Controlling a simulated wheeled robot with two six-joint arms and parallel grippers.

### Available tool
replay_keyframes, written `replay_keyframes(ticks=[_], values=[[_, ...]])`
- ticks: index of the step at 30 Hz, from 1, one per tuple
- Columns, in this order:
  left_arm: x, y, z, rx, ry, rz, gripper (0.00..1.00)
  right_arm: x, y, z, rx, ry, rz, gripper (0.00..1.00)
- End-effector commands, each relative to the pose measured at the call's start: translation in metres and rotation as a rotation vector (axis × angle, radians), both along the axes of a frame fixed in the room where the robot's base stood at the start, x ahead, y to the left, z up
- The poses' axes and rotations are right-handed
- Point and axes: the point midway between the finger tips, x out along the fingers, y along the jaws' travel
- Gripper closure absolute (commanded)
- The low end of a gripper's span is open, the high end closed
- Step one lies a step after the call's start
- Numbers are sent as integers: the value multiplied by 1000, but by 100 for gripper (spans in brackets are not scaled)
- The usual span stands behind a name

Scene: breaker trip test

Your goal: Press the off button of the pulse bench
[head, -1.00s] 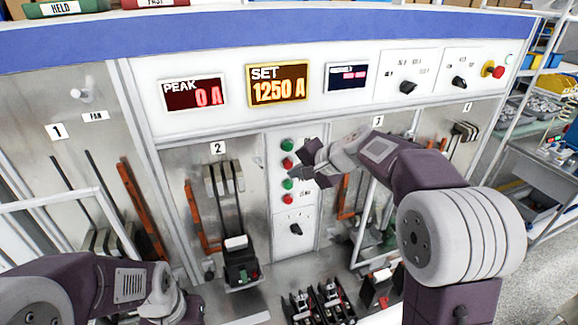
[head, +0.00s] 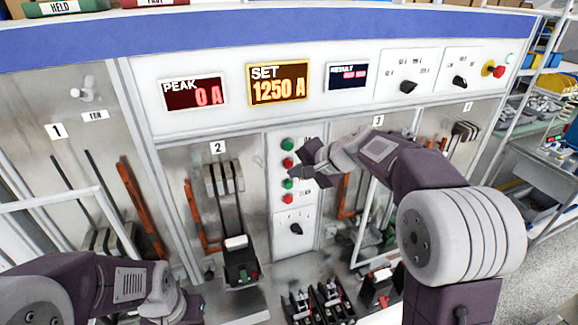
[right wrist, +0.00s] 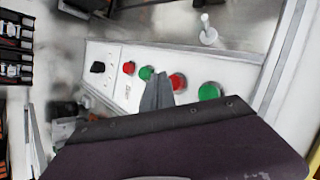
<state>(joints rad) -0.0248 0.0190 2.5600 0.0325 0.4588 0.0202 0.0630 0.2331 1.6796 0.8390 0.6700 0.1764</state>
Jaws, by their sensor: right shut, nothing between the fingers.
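The pulse bench's narrow button panel (head: 311,215) stands between bays 2 and 3. From the top, it carries a green button (head: 288,144), a red button (head: 287,163), a green button (head: 287,184) and a red button (head: 288,198). Their labels are too small to read. My right gripper (head: 299,173) is shut and empty in front of this column. In the right wrist view its fingertips (right wrist: 157,82) overlap the panel between the inner green button (right wrist: 146,73) and the inner red button (right wrist: 178,82); contact cannot be told. My left arm's end (head: 178,300) is low at left, its jaws unclear.
A rotary knob (head: 296,228) sits below the buttons. Above, displays read PEAK 0 A (head: 194,94) and SET 1250 A (head: 278,83). A red knob on yellow (head: 497,71) is at the upper right. A breaker (head: 240,262) stands in bay 2; more devices (head: 320,304) lie in front.

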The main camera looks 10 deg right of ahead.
Motion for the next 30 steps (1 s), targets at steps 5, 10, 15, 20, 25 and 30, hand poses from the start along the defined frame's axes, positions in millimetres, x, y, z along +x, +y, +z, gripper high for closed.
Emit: replay_keyframes(ticks=[5, 10, 15, 20, 25, 30], values=[[0, 0, 0, 0, 0, 0, 64, 0, 0, 0, 0, 0, 0, 100], [0, 0, 0, 0, 0, 0, 64, 0, 0, 0, 0, 0, 0, 100], [0, 0, 0, 0, 0, 0, 64, 0, 0, 0, 0, 0, 0, 100], [0, 0, 1, 0, 0, 0, 64, 1, 0, 0, 0, 0, 0, 100], [0, 0, 3, 0, 0, 0, 64, 7, 2, 0, 0, 1, 1, 100], [0, 0, 3, 0, 0, 0, 64, 8, 2, 0, 0, 0, 0, 100]])
